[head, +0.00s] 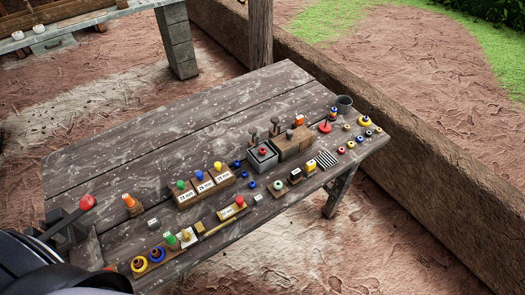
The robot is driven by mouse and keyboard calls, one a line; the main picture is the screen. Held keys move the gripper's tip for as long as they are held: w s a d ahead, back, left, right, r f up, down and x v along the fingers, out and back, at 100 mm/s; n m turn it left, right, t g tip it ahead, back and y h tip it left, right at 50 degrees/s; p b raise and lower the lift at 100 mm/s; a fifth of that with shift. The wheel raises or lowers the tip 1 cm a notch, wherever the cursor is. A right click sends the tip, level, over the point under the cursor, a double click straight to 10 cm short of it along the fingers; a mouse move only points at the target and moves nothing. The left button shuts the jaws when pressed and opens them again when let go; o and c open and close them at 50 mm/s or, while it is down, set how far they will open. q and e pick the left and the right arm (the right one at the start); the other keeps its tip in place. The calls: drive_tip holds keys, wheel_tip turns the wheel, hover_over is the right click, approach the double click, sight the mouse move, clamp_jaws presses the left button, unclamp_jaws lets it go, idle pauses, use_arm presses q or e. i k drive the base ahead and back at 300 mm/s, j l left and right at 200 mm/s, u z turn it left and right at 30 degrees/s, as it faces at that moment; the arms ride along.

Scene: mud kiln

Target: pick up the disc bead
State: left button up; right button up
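Several small coloured beads (351,145) lie in short rows at the right end of the wooden table (150,150). More blue beads (253,184) and a green ring-shaped bead (277,185) lie near the table's middle. The pieces are too small for me to tell which one is the disc bead.
Wooden blocks with coloured knobs and size labels (205,183), a grey box (262,157) and a brown box (292,145) stand mid-table. The table's back left is clear.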

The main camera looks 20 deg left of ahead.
sight(261, 151)
drive_tip(key=l+u, duration=0.1)
drive_tip(key=u, duration=0.25)
drive_tip(key=i+l+u, duration=0.1)
drive_tip(key=u, duration=0.25)
